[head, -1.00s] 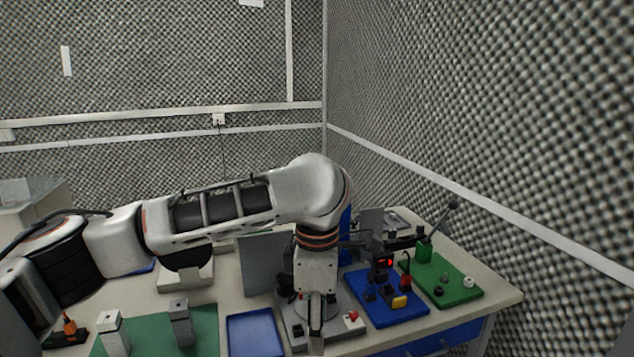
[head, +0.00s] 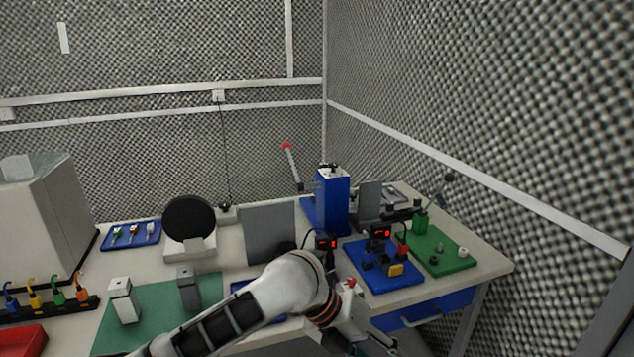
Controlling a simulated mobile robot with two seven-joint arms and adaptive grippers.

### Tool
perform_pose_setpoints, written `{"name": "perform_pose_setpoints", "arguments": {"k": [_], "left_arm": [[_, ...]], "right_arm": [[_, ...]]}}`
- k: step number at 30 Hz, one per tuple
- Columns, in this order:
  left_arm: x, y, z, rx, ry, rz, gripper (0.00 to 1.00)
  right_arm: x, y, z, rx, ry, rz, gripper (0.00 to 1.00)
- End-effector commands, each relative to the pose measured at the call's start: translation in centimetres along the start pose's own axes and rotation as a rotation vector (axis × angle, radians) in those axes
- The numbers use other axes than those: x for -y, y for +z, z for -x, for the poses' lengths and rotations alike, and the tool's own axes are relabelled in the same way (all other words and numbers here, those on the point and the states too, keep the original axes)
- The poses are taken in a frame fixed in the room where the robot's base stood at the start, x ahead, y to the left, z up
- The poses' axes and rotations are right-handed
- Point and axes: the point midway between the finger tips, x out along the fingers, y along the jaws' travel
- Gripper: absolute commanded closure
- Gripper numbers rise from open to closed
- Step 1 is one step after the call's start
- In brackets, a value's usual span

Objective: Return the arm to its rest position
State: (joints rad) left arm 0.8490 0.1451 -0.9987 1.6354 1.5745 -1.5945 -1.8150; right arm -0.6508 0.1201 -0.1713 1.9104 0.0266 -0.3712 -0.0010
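My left arm (head: 262,305) comes in from the bottom left of the head view and reaches across the front of the table, low in the picture. Its wrist bends down to the right by the table's front edge. The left gripper is at the bottom edge, near the picture's lower right middle, and its fingers cannot be made out. I cannot tell whether it is open or holds anything. My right gripper and arm are not in view.
The table (head: 478,240) holds a green mat (head: 150,318) with two small blocks, a blue press (head: 332,200), a blue board (head: 383,280), a green board (head: 450,262), a round black disc (head: 188,220) and a rack of coloured tools (head: 45,303). Foam walls stand behind and at right.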

Motion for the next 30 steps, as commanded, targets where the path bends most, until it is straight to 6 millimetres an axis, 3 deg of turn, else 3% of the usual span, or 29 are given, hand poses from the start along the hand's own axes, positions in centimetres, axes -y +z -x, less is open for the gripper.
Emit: {"name": "perform_pose_setpoints", "arguments": {"k": [3,8,17,23,30], "left_arm": [[-1.1,-0.2,-2.3,0.075,-0.102,0.313,0.56],[-3.9,-0.1,-4.1,0.177,-0.228,0.733,0.56],[-13.9,-2.6,-5.9,0.379,-0.452,1.479,0.56],[-22.5,-7.5,-5.6,0.544,-0.598,1.903,0.56],[-32.2,-17.1,-3.5,0.771,-0.775,2.281,0.56]], "right_arm": [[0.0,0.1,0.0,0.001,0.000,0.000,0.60],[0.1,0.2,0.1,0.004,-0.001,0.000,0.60],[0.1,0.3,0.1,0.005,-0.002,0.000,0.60],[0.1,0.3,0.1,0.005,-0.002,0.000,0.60],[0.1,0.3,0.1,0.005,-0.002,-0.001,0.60]]}}
